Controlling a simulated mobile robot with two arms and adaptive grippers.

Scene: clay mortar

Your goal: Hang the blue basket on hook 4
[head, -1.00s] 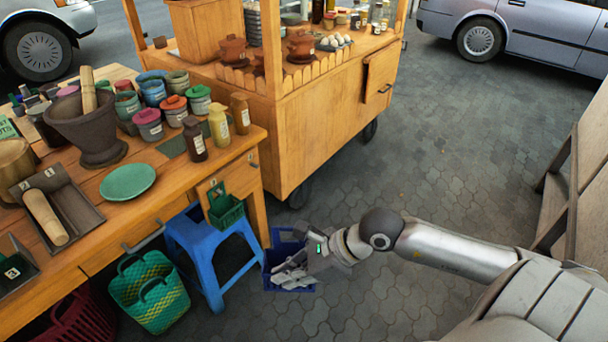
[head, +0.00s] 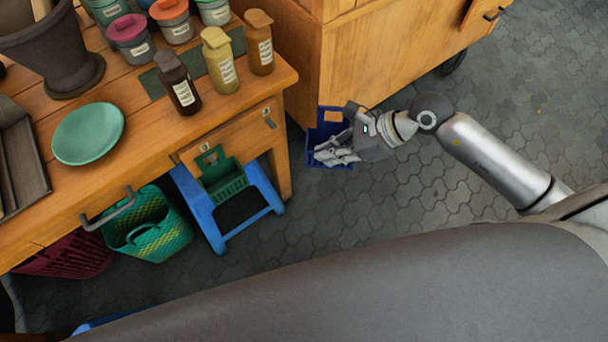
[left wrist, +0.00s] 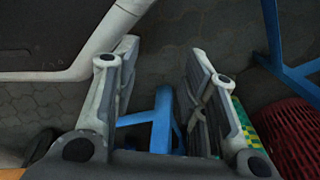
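The blue basket (head: 325,128) is at the cart's lower edge in the head view, with its fingered side partly hidden. My right gripper (head: 335,157) has its fingers across the basket and appears to hold it; the exact contact is hard to see. A small grey hook (head: 270,122) is on the table's front panel, left of the basket and apart from it. Its number is not readable. A small green basket (head: 226,181) hangs on the same panel. In the left wrist view my left gripper (left wrist: 160,75) is open and empty; the head view does not show it.
A blue stool (head: 215,225) and a woven green-yellow basket (head: 150,235) stand below the table. A maroon basket (head: 65,258) is farther left. Bottles and jars stand near the table edge (head: 225,120). The wooden cart (head: 375,70) is behind.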

